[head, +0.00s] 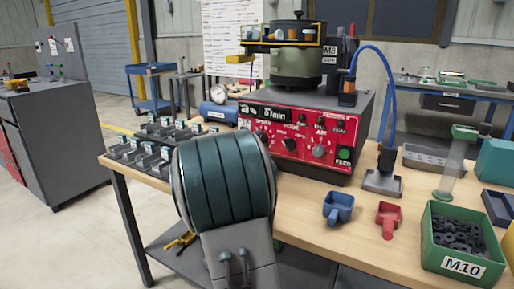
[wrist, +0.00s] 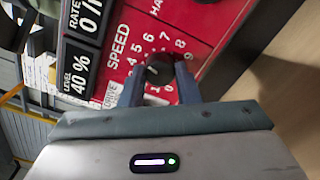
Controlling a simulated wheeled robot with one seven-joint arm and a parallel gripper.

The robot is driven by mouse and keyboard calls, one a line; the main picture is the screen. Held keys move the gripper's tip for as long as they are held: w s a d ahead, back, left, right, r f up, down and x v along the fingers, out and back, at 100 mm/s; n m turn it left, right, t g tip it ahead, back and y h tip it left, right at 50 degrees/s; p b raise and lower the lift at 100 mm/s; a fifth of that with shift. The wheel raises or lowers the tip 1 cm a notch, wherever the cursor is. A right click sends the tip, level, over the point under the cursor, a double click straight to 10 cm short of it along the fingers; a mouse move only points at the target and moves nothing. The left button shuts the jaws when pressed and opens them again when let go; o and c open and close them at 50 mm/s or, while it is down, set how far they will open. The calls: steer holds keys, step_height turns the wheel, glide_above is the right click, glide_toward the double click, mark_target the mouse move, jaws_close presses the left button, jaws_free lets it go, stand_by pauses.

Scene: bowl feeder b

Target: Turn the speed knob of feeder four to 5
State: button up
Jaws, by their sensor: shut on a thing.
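The feeder's red control panel (head: 290,150) stands on the bench under the bowl (head: 296,65), and its small upper-right label appears to read feeder 4. In the wrist view the dark speed knob (wrist: 160,70) sits below the word SPEED on the red panel, with a ring of white numbers around it. My gripper (wrist: 160,78) has one finger on each side of the knob and is shut on it. The knob's pointer cannot be made out. In the head view my arm hides the gripper and part of the panel's left side.
The display (wrist: 80,45) shows a level of 40 %. Other knobs (head: 319,151) and a green button (head: 344,154) are to the right. A blue scoop (head: 338,207), a red scoop (head: 388,219) and a green M10 bin (head: 462,265) stand on the bench, with small grey trays (head: 140,152) at left.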

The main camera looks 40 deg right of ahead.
stand_by(0.4)
steer(key=o, duration=1)
steer(key=p+v, duration=0.2)
steer(key=v, duration=1.1)
steer(key=shift+s+a+f, duration=0.1)
steer(key=shift+s+a, duration=0.15)
steer(key=shift+a, duration=0.1)
